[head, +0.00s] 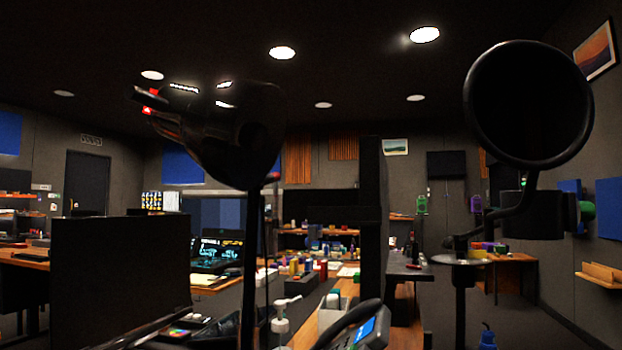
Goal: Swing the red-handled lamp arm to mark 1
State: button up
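In the head view, a large dark rounded shape (235,140) stands at left centre on a thin dark pole (250,270). Narrow dark parts, apparently my gripper (155,112), stick out from its left side. Small red patches show beside them; I cannot tell whether they belong to the lamp's red handle. The gripper's fingers are too dark to read, and I cannot see whether they hold anything. No mark 1 is readable. At right, a dark lamp with a round shade (528,104) stands on a bent arm above a pale disc (460,258) on a post.
A green knob (587,211) sits on a dark cylinder near the right lamp. A dark monitor (120,272) stands at lower left. A pump bottle (282,325) and a desk phone (352,325) are at lower centre. Cluttered desks lie behind; grey floor shows at right.

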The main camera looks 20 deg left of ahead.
aim_at(248, 333)
jog(key=u, duration=2.45)
jog(key=i, duration=0.1)
jog(key=z, duration=0.75)
